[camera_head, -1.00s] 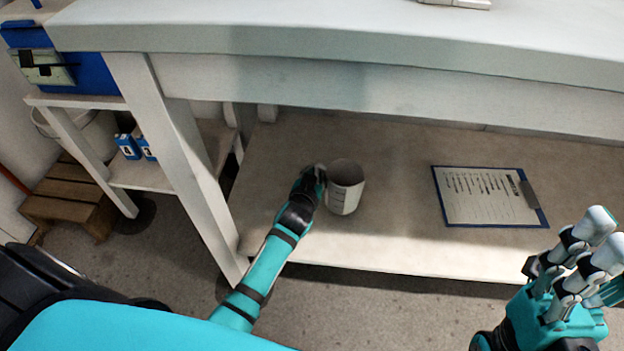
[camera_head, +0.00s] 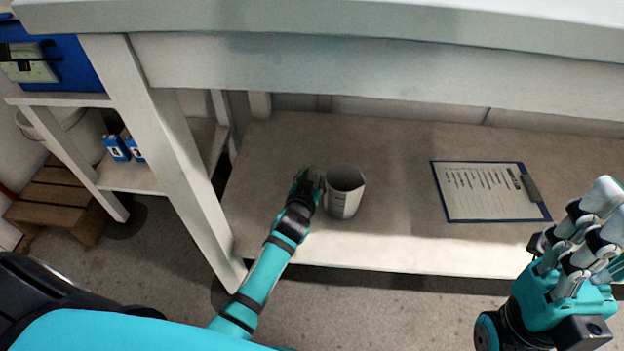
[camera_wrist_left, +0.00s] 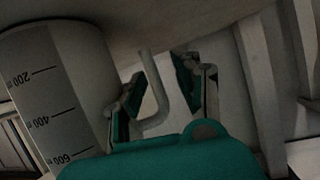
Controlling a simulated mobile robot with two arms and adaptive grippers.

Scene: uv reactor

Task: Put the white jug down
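The white jug (camera_head: 343,194) stands upright on the lower shelf (camera_head: 400,235) under the white bench. In the left wrist view the jug (camera_wrist_left: 62,85) shows its printed scale, and its handle (camera_wrist_left: 157,95) lies between my fingers. My left gripper (camera_head: 308,182) is just left of the jug in the head view. In the wrist view the fingers of this gripper (camera_wrist_left: 160,72) are spread apart, with a gap beside the handle. My right gripper (camera_head: 613,205) is at the right edge, away from the jug; its finger gap is hard to judge.
A blue clipboard (camera_head: 489,192) with a sheet lies on the shelf to the right. The bench edge (camera_head: 380,62) overhangs the shelf, and a white leg (camera_head: 170,165) stands left of my arm. The shelf between jug and clipboard is clear.

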